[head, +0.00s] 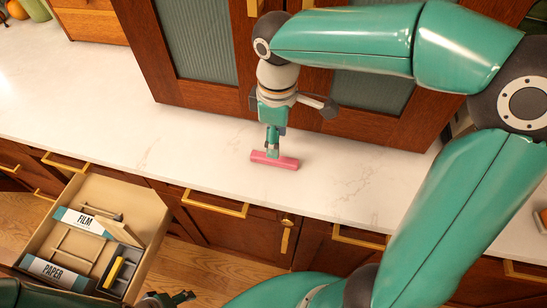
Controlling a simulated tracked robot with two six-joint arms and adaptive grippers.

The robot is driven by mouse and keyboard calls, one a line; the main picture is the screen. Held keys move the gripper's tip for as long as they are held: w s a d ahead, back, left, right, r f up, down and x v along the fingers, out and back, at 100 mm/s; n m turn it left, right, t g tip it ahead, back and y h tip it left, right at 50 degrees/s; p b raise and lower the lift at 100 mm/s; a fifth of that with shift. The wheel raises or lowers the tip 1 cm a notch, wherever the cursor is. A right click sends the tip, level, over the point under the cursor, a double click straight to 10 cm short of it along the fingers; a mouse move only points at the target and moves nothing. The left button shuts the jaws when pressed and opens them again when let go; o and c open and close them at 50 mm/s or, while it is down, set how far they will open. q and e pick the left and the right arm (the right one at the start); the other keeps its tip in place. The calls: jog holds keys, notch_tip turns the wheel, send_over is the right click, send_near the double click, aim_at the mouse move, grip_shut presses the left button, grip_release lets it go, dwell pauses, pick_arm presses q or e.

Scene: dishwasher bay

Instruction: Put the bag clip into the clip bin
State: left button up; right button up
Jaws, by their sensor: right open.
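The bag clip (285,162) is a pink bar lying flat on the white counter. My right gripper (272,150) comes down from above with its fingertips at the middle of the clip. It is open; the fingers hide part of the clip, and I cannot tell whether they touch it. The likely clip bin (132,262) is a dark grey box inside the open drawer at the lower left, with a yellow piece in it. Part of my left gripper (172,299) shows at the bottom edge, right of the drawer, away from the clip; its jaws are unclear.
The open drawer (152,211) also holds a FILM box (85,222), a PAPER box (47,270) and wooden dividers. Wooden cabinets with glass fronts (195,40) stand behind the counter (120,130). The counter around the clip is clear.

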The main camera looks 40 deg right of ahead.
aim_at(274, 160)
jog(key=shift+w+a+f, duration=0.1)
jog(key=shift+a+f, duration=0.05)
jog(key=shift+f, duration=0.8)
jog(key=shift+w+a+f, duration=0.1)
jog(key=shift+a+f, duration=0.05)
jog(key=shift+f, duration=0.85)
jog(key=shift+a+f, duration=0.15)
jog(key=shift+f, duration=0.8)
jog(key=shift+c, duration=0.2)
grip_shut()
